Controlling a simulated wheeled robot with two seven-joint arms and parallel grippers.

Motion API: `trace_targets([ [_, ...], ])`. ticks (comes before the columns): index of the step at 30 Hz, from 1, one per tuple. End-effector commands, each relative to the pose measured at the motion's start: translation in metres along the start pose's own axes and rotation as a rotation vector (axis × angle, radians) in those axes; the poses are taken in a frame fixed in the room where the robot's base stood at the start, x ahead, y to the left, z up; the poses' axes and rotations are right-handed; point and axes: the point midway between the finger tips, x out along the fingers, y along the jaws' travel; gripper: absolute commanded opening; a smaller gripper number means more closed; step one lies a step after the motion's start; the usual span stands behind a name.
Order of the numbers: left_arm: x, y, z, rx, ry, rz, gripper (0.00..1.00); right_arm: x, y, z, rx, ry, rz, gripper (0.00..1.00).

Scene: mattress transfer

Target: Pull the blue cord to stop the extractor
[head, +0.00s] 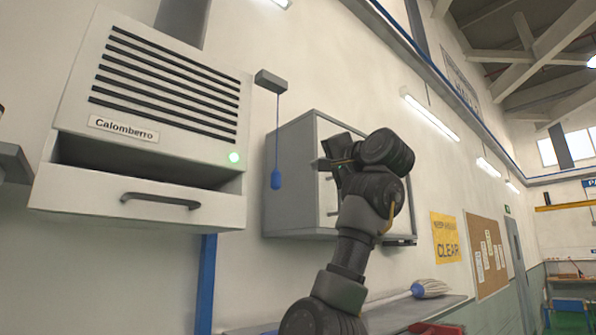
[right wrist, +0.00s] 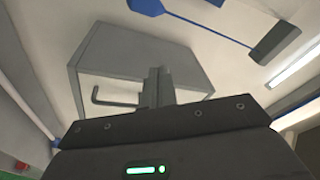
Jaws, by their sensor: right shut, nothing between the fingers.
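The blue cord (head: 277,135) hangs straight down from a small grey switch box (head: 271,81) on the wall and ends in a blue handle (head: 276,180). In the right wrist view the blue handle (right wrist: 146,6) is at the top edge, with the cord (right wrist: 210,33) running to the box (right wrist: 275,45). The extractor (head: 160,110), labelled Calomberro, is left of the cord and shows a lit green light (head: 234,157). My right gripper (head: 322,164) is shut and empty, right of the handle and apart from it. It also shows in the right wrist view (right wrist: 158,75). My left gripper is out of view.
A grey wall cabinet (head: 290,175) stands behind the cord and my right gripper. A shelf (head: 410,312) with a blue-and-white brush (head: 430,288) is below. Open room lies between my gripper and the cord.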

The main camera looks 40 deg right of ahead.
Motion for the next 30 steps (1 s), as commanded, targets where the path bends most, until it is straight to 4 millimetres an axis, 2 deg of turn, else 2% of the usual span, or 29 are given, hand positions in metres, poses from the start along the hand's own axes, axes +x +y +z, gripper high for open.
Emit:
trace_targets([
  [5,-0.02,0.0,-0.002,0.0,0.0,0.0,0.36,0.024,-0.004,-0.002,-0.001,-0.003,0.003,0.0],
  [16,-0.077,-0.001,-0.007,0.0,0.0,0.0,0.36,0.102,-0.006,-0.003,-0.001,-0.003,0.003,0.0],
  [18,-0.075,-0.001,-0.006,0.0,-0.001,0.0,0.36,0.096,-0.003,0.011,-0.003,0.0,-0.001,0.0],
  [22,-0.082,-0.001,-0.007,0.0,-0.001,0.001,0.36,0.09,-0.002,0.025,-0.001,0.0,-0.001,0.0],
  [30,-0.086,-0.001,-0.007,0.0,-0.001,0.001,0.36,0.084,-0.001,0.038,-0.001,0.0,-0.001,0.0],
])
